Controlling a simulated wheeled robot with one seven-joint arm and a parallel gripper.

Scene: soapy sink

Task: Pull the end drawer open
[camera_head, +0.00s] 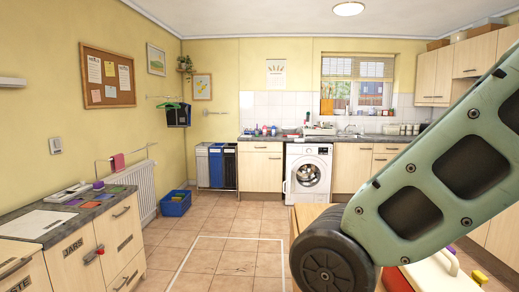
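The left counter unit has a stack of drawers at its far end; the top drawer (122,214) has a dark bar handle and looks shut. Below it are another labelled drawer front (124,243) and a lower front (128,275) with a handle, both looking shut. By the back wall, a wooden drawer front (261,147) beside the washing machine also looks shut. No label marks which one is the end drawer. My green arm link crosses the right side and hides part of the floor and right-hand units. My gripper is not in view.
A cupboard marked JARS (75,255) adjoins the drawers. A blue crate (175,203) sits on the floor by the radiator (144,190). A washing machine (308,173) stands at the back. The tiled floor (225,235) in the middle is clear.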

